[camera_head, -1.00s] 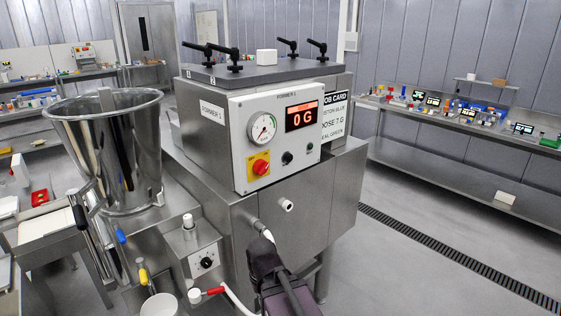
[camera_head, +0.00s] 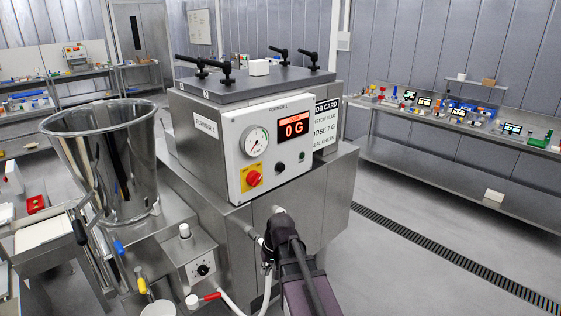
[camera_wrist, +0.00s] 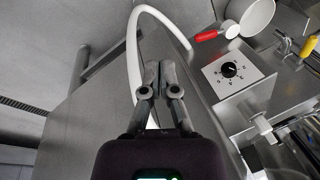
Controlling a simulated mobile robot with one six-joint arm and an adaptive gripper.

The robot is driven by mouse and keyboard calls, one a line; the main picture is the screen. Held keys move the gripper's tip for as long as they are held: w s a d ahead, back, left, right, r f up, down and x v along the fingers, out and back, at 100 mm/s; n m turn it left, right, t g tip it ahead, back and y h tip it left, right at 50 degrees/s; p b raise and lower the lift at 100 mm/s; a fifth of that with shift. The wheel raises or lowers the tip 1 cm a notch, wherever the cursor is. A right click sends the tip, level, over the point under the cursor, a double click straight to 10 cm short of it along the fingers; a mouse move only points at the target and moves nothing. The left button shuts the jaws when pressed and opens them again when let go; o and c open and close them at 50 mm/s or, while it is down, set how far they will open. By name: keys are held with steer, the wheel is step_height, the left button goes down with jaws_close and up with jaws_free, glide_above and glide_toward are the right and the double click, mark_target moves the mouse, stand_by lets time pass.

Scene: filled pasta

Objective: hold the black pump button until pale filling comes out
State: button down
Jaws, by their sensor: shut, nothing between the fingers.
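The filling machine (camera_head: 312,206) has a grey front panel with a small round black button (camera_head: 279,168), standing clear in the head view. Its red display (camera_head: 293,127) reads 0 G. My gripper (camera_wrist: 160,70) has its two fingers together, with nothing between them. It is below and in front of the panel, apart from the black button. The wrist view looks down past the fingers to a white hose (camera_wrist: 134,50); the black button is not in that view. No pale filling is visible.
A steel hopper (camera_head: 108,165) stands at the left. A dial box (camera_head: 203,268) with a red-handled valve (camera_head: 212,296) sits low in front; the dial also shows in the wrist view (camera_wrist: 230,69). A bench (camera_head: 420,118) runs along the right wall. The floor between is clear.

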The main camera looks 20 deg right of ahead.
mark_target(282, 171)
steer(key=w+d+r+m+t+y+p, duration=0.2)
steer(key=w+d+r+p, duration=0.4)
steer(key=d+r, duration=0.4)
steer(key=w+d+r+m+t+y+p, duration=0.2)
steer(key=w+d+r+p, duration=0.4)
steer(key=d+r, duration=0.4)
steer(key=shift+w+d+m+t+p, duration=0.4)
steer(key=shift+w+m+t, duration=0.3)
steer(key=shift+t, duration=0.4)
steer(key=shift+w, duration=0.1)
steer(key=w+a, duration=0.3)
steer(key=w, duration=0.5)
steer(key=shift+w, duration=0.2)
steer(key=shift+w+a, duration=0.1)
steer(key=shift+w, duration=0.35)
steer(key=shift+w+a+r, duration=0.1)
steer(key=shift+w+a, duration=0.05)
steer(key=shift+w, duration=0.25)
stand_by(3.0)
